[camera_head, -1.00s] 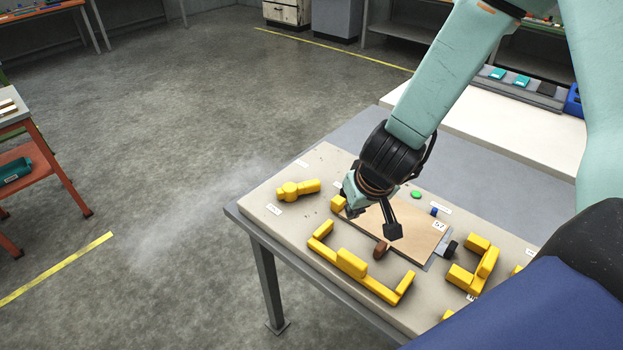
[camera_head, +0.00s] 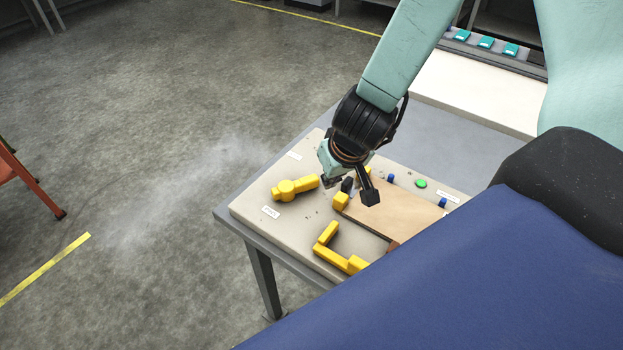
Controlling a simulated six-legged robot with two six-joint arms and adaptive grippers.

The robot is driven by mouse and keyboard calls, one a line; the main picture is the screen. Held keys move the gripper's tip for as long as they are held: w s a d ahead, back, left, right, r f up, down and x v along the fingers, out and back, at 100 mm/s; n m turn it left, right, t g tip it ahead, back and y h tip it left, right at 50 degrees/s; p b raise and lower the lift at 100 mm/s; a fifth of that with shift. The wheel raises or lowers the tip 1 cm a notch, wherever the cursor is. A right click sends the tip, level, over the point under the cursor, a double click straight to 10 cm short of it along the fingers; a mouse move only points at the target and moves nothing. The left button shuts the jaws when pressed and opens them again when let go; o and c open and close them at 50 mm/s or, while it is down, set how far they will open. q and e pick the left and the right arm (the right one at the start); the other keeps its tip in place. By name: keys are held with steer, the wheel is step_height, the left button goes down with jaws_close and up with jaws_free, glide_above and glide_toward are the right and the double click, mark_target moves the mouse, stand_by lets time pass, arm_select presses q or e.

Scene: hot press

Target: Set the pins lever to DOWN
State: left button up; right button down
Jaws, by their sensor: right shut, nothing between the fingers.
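A yellow lever (camera_head: 295,187) with a round hub sits at the left end of the pale panel (camera_head: 251,206). Its handle points right and slightly up in the picture. A small white label (camera_head: 270,212) lies in front of it; its print is too small to read. My right gripper (camera_head: 352,191) hangs over the panel, to the right of the lever handle and apart from it. It is shut and empty. My left gripper is not in view.
A yellow bracket (camera_head: 328,234) and a small yellow block (camera_head: 341,201) sit near a brown board (camera_head: 389,215). A green button (camera_head: 421,183) is behind. My blue body part covers the lower right.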

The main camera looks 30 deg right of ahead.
mark_target(296, 188)
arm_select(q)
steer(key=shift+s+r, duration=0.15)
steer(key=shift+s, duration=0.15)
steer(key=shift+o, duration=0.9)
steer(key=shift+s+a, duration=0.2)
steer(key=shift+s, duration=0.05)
arm_select(e)
steer(key=b+x, duration=0.2)
steer(key=x, duration=0.1)
steer(key=b+x, duration=0.2)
steer(key=x, duration=0.1)
steer(key=b+x, duration=0.2)
steer(key=x, duration=0.1)
steer(key=shift+s+a+f, duration=0.15)
steer(key=shift+s+f, duration=0.15)
steer(key=shift+f, duration=0.05)
steer(key=w, duration=0.1)
steer(key=w+p, duration=0.1)
steer(key=shift+w+d, duration=0.25)
steer(key=shift+w, duration=0.45)
steer(key=shift+w+r+p, duration=0.2)
steer(key=shift+w+p, duration=0.05)
steer(key=shift+p, duration=0.05)
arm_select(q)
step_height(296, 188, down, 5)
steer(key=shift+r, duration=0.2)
arm_select(e)
steer(key=shift+w+f, duration=0.1)
steer(key=shift+w, duration=0.05)
